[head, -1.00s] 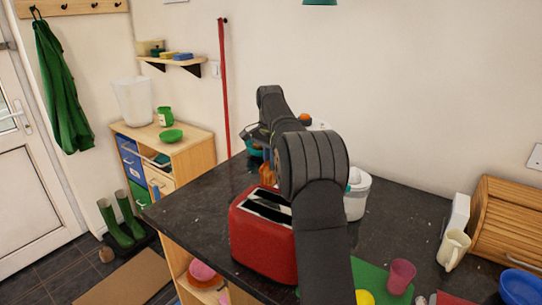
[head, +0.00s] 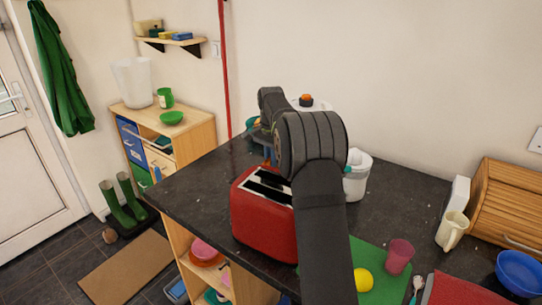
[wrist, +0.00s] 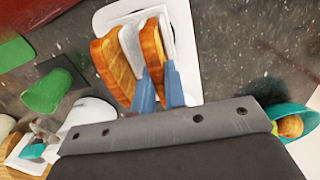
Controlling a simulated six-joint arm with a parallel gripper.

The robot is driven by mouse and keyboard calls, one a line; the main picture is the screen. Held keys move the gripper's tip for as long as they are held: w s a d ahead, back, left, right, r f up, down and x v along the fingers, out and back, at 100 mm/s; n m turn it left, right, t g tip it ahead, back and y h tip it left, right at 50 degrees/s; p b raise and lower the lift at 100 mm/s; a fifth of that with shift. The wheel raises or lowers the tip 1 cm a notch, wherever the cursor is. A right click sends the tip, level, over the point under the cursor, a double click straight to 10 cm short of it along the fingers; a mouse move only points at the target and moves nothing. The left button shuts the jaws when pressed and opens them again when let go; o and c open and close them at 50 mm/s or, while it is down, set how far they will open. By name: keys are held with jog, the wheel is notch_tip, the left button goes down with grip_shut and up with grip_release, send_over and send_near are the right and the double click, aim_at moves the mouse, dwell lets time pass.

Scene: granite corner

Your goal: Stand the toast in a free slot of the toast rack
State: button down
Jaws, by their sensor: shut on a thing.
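In the wrist view the blue fingers of my gripper (wrist: 160,88) are closed around the near edge of a toast slice (wrist: 152,48). The slice is on edge between white dividers of the white toast rack (wrist: 188,60). Whether it rests on the rack's bottom cannot be told. Another toast slice (wrist: 112,70) stands to its left, on the other side of a divider. In the head view my gripper (head: 268,156) is mostly hidden by my arm, behind the red toaster (head: 262,212). The rack and held toast are not clearly visible there.
A green cup (wrist: 45,92) is left of the rack, and a teal bowl (wrist: 292,118) is to the right. A white canister (head: 357,176) stands right of my arm. A pink cup (head: 399,256) and yellow ball (head: 363,280) are near the front. Dark counter lies open behind them.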

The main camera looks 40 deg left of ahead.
dwell(0.4)
jog(key=c, duration=1.4)
grip_release()
jog(key=shift+r, duration=4)
jog(key=shift+f, duration=0.15)
notch_tip(320, 180, down, 8)
jog(key=shift+r, duration=0.4)
